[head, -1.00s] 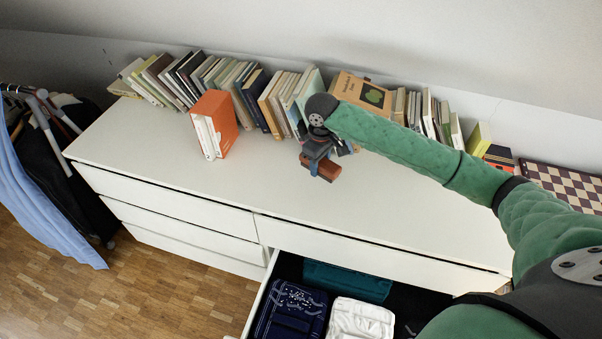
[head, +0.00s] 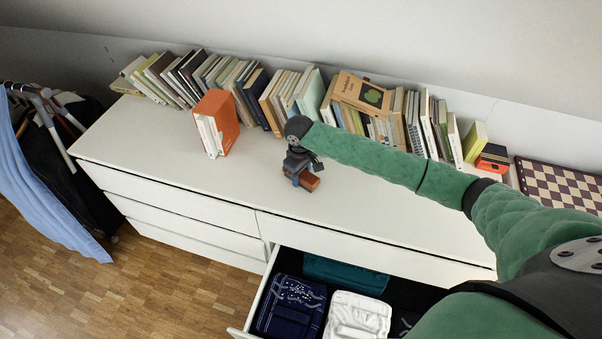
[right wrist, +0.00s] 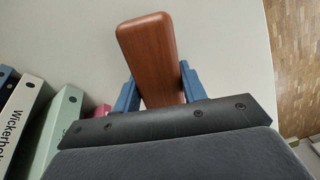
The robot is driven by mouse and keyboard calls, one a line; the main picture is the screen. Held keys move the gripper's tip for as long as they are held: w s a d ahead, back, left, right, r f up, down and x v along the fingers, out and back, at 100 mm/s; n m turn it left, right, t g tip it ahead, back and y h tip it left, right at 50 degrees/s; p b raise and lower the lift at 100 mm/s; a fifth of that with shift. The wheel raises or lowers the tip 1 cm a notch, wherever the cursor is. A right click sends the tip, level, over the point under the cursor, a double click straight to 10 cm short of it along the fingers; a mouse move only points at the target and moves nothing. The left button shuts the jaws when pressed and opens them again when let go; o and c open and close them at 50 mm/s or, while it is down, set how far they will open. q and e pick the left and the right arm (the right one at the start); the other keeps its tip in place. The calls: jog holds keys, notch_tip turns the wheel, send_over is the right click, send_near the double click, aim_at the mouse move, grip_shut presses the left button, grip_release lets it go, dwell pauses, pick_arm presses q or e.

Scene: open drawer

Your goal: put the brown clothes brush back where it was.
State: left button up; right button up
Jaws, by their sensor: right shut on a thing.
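The brown clothes brush (head: 309,181) is in my right gripper (head: 297,176), over the white dresser top (head: 400,207) in the head view. In the right wrist view the brush (right wrist: 148,50) shows as a smooth reddish-brown block between the two blue fingers of the gripper (right wrist: 156,88), which are shut on it. It sticks out past the fingertips. I cannot tell whether the brush touches the dresser top. My left gripper is not in view.
A row of books (head: 230,78) lines the back of the dresser. An orange book block (head: 217,124) stands left of the gripper. A chessboard (head: 560,185) lies far right. Below, an open drawer (head: 262,296) holds folded clothes (head: 291,305). The dresser's front left is clear.

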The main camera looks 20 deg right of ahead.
jog(key=shift+f, duration=0.1)
jog(key=o, duration=0.8)
jog(key=shift+o, duration=0.7)
jog(key=shift+r, duration=0.55)
pick_arm(q)
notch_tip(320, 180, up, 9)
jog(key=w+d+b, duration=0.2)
jog(key=b, duration=0.2)
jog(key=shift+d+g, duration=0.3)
pick_arm(e)
notch_tip(320, 180, up, 11)
jog(key=shift+w, duration=0.15)
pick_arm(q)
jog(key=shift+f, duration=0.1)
pick_arm(e)
jog(key=shift+a, duration=0.1)
